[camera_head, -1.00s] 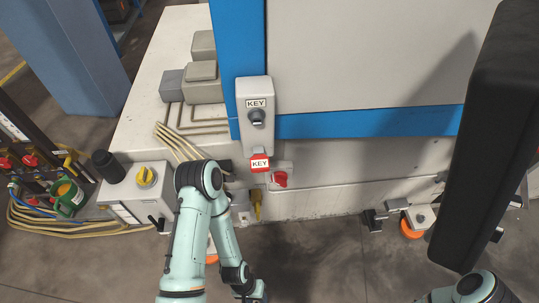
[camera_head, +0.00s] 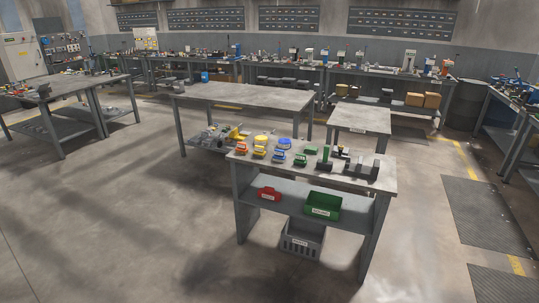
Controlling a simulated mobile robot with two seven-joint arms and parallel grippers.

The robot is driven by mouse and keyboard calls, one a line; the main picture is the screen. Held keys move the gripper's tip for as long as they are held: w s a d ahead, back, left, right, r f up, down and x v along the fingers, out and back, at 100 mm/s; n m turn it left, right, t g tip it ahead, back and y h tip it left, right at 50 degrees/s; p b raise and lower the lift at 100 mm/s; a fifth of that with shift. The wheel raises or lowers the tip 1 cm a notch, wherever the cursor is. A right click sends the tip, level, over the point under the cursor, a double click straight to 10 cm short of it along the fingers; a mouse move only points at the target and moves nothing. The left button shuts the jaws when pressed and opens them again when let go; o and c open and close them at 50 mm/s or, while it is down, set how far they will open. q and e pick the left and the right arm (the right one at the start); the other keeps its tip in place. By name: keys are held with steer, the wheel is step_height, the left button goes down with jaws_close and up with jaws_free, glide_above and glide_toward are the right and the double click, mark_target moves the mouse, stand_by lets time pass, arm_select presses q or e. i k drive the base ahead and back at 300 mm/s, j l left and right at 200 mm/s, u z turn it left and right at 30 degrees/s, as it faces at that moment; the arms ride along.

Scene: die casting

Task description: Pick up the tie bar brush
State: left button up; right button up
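I cannot make out the tie bar brush for certain; the small items are too far away to tell. The nearest workbench (camera_head: 228,163) stands a little right of centre and carries several small coloured items. Among them are an orange one (camera_head: 241,149), a yellow one (camera_head: 260,140), a blue one (camera_head: 279,157) and a green one (camera_head: 300,160). An upright dark green item (camera_head: 325,158) stands to their right, beside dark grey angular pieces (camera_head: 361,168). Neither of my grippers is in view.
The bench's shelf holds a red container (camera_head: 269,194) and a green bin (camera_head: 323,206); a grey crate (camera_head: 303,239) is below. A long table (camera_head: 245,95) and a smaller table (camera_head: 361,118) stand behind. Open floor (camera_head: 130,220) lies ahead and left; floor mats (camera_head: 485,215) lie right.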

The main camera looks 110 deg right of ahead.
mark_target(258, 153)
steer(key=z, duration=0.4)
steer(key=k+j+z, duration=0.1)
steer(key=z, duration=0.75)
steer(key=k+z, duration=0.15)
steer(key=z, duration=0.25)
steer(key=i+z, duration=0.15)
steer(key=z, duration=1.55)
steer(key=j+z, duration=0.25)
steer(key=z, duration=0.2)
steer(key=l+u, duration=0.15)
steer(key=u, duration=0.2)
steer(key=l+u, duration=0.15)
steer(key=u, duration=0.7)
steer(key=i+j+u, duration=0.1)
steer(key=u, duration=0.85)
steer(key=i+u, duration=0.1)
steer(key=u, duration=0.4)
steer(key=k+z, duration=0.1)
steer(key=z, duration=2.2)
